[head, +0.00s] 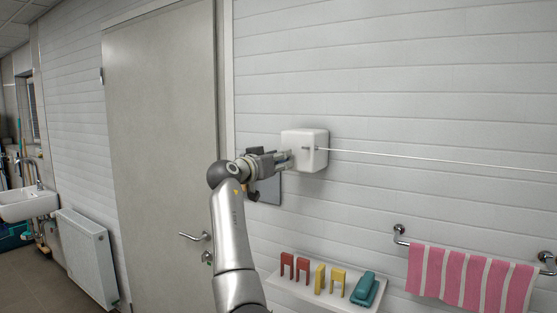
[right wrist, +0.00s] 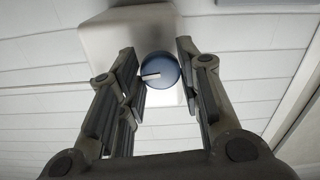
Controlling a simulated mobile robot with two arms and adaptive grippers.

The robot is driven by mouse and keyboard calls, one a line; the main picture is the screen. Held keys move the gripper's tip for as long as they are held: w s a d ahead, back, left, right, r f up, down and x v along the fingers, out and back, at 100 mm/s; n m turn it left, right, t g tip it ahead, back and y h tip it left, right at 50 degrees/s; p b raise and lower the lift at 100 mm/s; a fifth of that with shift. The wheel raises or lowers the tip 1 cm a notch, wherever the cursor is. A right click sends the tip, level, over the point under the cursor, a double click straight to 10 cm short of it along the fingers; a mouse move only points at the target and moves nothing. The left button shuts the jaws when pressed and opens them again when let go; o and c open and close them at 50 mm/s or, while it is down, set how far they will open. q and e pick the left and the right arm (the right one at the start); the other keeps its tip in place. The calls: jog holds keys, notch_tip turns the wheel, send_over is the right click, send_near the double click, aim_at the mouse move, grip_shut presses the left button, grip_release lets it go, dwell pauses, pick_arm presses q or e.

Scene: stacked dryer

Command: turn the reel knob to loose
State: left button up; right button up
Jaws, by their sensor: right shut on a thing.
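The white reel box (head: 316,150) is mounted on the wall, with a thin white line running from it to the right. In the right wrist view the box (right wrist: 110,38) is behind a round blue-grey knob (right wrist: 162,68). The knob has a pale pointer mark that points left in that view. My right gripper (head: 287,158) reaches the left side of the box in the head view and hides the knob there. In the right wrist view its fingers (right wrist: 158,72) are on either side of the knob, shut on it. My left gripper is not in view.
A white shelf (head: 284,291) below holds red and yellow clips (head: 287,266) and a teal object (head: 365,288). A striped pink towel (head: 470,277) hangs on a rail at right. A closed grey door (head: 160,120) is left of the reel box.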

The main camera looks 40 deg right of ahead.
jog(key=shift+s+r+n+p, duration=0.1)
jog(key=shift+n+p, duration=3.35)
jog(key=shift+n, duration=4.75)
jog(key=o, duration=1)
jog(key=v, duration=1.2)
